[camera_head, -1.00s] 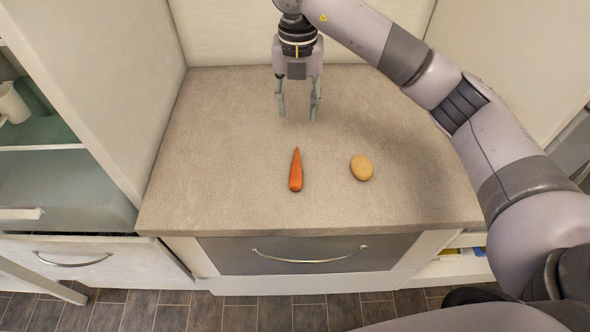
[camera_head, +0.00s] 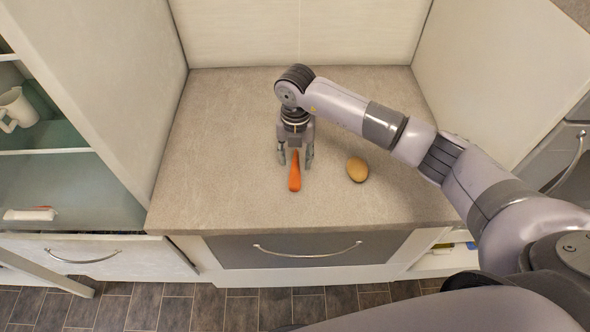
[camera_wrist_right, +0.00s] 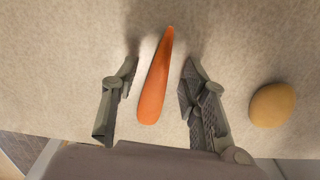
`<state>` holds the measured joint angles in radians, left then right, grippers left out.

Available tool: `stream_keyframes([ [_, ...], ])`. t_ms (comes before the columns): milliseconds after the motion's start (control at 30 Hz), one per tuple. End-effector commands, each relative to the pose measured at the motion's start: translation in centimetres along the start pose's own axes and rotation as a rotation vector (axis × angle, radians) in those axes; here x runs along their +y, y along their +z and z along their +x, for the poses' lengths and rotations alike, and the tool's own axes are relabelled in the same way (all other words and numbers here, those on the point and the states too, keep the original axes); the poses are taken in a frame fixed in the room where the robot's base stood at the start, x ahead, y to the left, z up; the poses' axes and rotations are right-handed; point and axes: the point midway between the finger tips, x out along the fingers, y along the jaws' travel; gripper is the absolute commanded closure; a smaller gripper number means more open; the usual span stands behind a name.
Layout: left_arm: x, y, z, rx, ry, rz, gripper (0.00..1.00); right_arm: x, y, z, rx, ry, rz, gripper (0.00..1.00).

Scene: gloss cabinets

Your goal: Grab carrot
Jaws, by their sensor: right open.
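The orange carrot (camera_head: 295,178) lies on the grey countertop, its thick end towards the front edge. My right gripper (camera_head: 295,164) is low over the carrot, pointing down, with one finger on each side of it. In the right wrist view the carrot (camera_wrist_right: 155,82) lies between the open fingers of the gripper (camera_wrist_right: 158,85), with a gap on both sides. The carrot's thin end reaches beyond the fingertips there. In the head view the gripper hides that thin end. My left gripper is not in view.
A yellow-brown potato-like item (camera_head: 357,170) lies on the countertop (camera_head: 230,200) right of the carrot, also in the wrist view (camera_wrist_right: 272,105). Tall cabinet panels bound the counter left and right. A drawer (camera_head: 300,250) is below. A white jug (camera_head: 18,108) stands on the left shelf.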

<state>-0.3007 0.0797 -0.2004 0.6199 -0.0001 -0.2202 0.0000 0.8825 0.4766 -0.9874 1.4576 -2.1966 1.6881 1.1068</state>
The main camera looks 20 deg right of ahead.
Motion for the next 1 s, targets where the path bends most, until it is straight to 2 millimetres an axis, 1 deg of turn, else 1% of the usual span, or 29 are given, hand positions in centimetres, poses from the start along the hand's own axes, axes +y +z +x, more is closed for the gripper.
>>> stream_keyframes([
  [100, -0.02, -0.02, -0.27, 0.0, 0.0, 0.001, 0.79, -0.04, -0.04, 0.73, 0.001, -0.001, 0.0, 0.59],
  [300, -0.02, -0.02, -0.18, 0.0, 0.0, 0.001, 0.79, -0.02, -0.01, 0.82, 0.0, 0.0, -0.001, 0.59],
  [900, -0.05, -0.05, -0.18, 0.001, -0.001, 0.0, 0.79, -0.02, 0.0, 0.75, 0.0, 0.0, 0.0, 0.99],
  [1000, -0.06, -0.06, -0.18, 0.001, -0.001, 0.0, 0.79, -0.02, 0.0, 0.75, 0.0, 0.0, 0.0, 1.0],
])
